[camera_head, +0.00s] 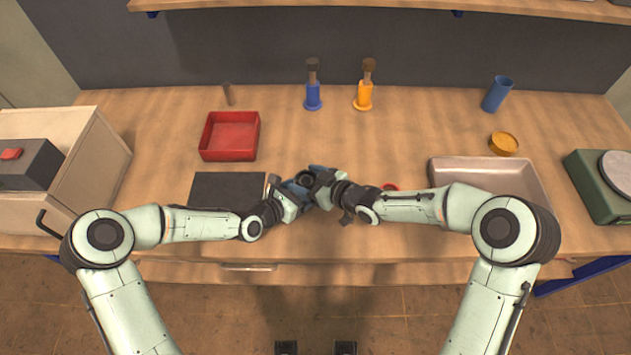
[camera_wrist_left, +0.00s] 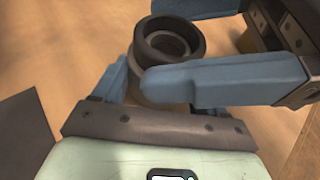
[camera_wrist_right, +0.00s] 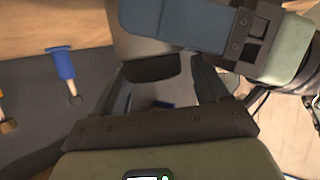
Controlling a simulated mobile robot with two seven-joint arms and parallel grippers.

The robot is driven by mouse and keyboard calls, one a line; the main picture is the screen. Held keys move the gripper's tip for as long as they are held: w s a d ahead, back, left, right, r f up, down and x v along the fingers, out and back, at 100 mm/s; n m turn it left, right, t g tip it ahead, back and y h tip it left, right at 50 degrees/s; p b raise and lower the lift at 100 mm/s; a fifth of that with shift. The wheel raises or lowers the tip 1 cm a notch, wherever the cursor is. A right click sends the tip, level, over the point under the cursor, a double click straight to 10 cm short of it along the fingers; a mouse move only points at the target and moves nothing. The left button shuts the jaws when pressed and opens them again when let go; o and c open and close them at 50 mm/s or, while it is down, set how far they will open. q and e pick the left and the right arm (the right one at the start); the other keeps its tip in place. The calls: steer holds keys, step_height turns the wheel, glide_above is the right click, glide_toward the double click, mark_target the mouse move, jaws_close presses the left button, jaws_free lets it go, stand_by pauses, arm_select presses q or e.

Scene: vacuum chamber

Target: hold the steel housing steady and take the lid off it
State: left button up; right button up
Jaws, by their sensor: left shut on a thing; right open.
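The steel housing (camera_wrist_right: 150,42) shows in the right wrist view as a smooth grey body, partly covered by a blue left-gripper finger. Its lid (camera_wrist_right: 150,68) is a dark round cap on the body; the left wrist view shows the lid (camera_wrist_left: 150,68) from above as a dark ring with a recessed middle. My left gripper (camera_head: 296,187) is shut on the housing. My right gripper (camera_wrist_right: 163,85) is open, its fingers on either side of the lid with the lid between them. Both grippers are close together, and their fingers hide much of the housing.
A dark mat (camera_head: 227,189) and red tray (camera_head: 229,156) lie left. A grey tray (camera_head: 540,185) and green scale (camera_head: 590,180) stand right. A blue bottle (camera_head: 313,96), yellow bottle (camera_head: 363,96), blue cup (camera_head: 497,94) and yellow dish (camera_head: 504,143) stand farther back.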

steer(key=c, duration=1)
steer(key=shift+o, duration=0.2)
steer(key=shift+r, duration=0.15)
steer(key=shift+r, duration=1)
steer(key=shift+w, duration=0.1)
